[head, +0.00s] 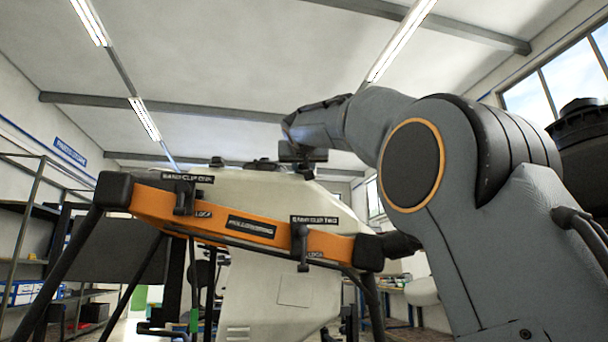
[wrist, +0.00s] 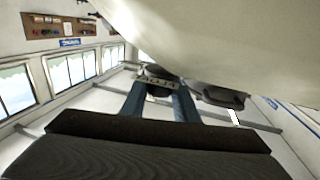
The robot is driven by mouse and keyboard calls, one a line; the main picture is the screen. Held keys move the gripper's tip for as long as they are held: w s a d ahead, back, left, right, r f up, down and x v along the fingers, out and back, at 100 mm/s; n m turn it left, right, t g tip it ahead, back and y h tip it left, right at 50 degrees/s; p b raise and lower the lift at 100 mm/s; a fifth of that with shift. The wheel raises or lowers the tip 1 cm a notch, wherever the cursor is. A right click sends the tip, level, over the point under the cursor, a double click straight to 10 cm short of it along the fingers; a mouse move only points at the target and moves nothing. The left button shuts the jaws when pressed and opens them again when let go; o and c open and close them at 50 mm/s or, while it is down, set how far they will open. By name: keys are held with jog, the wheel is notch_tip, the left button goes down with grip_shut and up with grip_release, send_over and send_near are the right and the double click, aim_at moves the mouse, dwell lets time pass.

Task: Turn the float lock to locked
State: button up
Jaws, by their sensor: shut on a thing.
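My gripper (wrist: 160,100) is shut in the wrist view, with its two bluish fingers on either side of a small grey labelled part (wrist: 157,88). This part looks to be the float lock; its label is too small to read and its locked or unlocked setting cannot be told. In the head view my gripper (head: 300,152) is at the top of the drone's pale tank (head: 270,210). The fingertips and the part between them are mostly hidden there.
An orange boom (head: 240,222) with two labelled dark clips (head: 183,200) crosses in front of the tank. The pale tank wall (wrist: 230,40) fills the upper right of the wrist view, close to my gripper. A dark fitting (wrist: 218,97) sits just right of the fingers. Shelves (head: 25,240) stand far left.

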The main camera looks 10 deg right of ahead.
jog(key=shift+a+f+m+g+h+b, duration=0.15)
jog(key=shift+m+h+b, duration=0.2)
jog(key=shift+h, duration=0.2)
jog(key=shift+a+m+g+h+b, duration=0.15)
jog(key=shift+m+h+b, duration=0.2)
jog(key=shift+h, duration=0.2)
jog(key=shift+d+r+m+g+h, duration=0.2)
jog(key=shift+m+g+h, duration=0.5)
jog(key=shift+h, duration=0.4)
jog(key=o, duration=1)
jog(key=shift+s+a, duration=0.15)
jog(key=shift+o, duration=0.3)
jog(key=shift+d, duration=0.2)
jog(key=b+v, duration=0.1)
jog(key=v, duration=0.6)
jog(key=shift+s+a+b, duration=0.2)
jog(key=shift+s+b, duration=0.1)
jog(key=shift+s, duration=0.05)
